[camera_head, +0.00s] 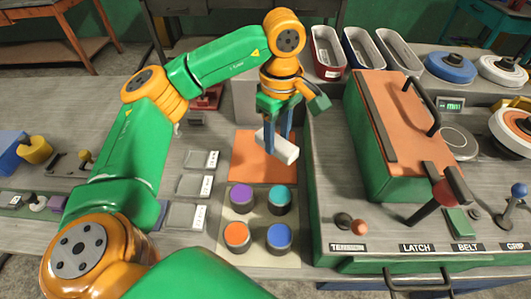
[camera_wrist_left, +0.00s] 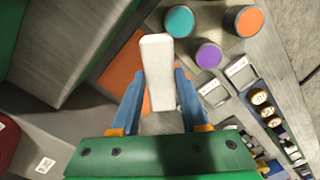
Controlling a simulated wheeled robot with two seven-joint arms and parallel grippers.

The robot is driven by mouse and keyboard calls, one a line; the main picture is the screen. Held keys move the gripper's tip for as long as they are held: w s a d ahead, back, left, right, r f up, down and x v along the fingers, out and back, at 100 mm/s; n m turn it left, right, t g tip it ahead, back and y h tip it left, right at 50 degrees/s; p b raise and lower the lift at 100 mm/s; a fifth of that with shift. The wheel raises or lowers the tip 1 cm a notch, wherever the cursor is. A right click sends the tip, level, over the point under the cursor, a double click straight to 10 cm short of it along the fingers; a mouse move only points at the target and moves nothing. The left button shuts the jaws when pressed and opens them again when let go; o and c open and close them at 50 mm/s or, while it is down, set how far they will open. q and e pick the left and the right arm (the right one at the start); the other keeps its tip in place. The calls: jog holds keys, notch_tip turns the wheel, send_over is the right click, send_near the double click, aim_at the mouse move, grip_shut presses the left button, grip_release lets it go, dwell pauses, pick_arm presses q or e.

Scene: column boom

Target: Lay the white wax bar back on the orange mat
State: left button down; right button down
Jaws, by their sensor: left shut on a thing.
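The white wax bar (camera_head: 286,150) is held between the blue fingers of my left gripper (camera_head: 278,146), which is shut on it. In the head view the bar shows over the right part of the orange mat (camera_head: 252,165), with its right end near the mat's right edge. In the left wrist view the bar (camera_wrist_left: 157,65) stands out lengthwise between the fingers (camera_wrist_left: 158,105), and part of the orange mat (camera_wrist_left: 122,72) shows beside it. I cannot tell how high the bar is above the mat. My right gripper is not in view.
Purple, teal, orange and blue round pieces (camera_head: 241,197) stand on a pale board in front of the mat. A green machine with an orange top (camera_head: 390,120) stands to the right. Three long trays (camera_head: 328,52) lie behind. Small grey pads (camera_head: 195,186) lie left of the mat.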

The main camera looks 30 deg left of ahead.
pick_arm(q)
jog(key=w+a+f+n+b, duration=0.4)
jog(key=a+n+b, duration=0.2)
jog(key=n, duration=1)
jog(key=shift+n, duration=0.6)
jog(key=f, duration=0.6)
jog(key=f+p, duration=0.1)
jog(key=f, duration=0.2)
jog(key=shift+s+f, duration=0.25)
jog(key=shift+f, duration=0.35)
jog(key=shift+f, duration=0.1)
jog(key=shift+c, duration=2.1)
grip_release()
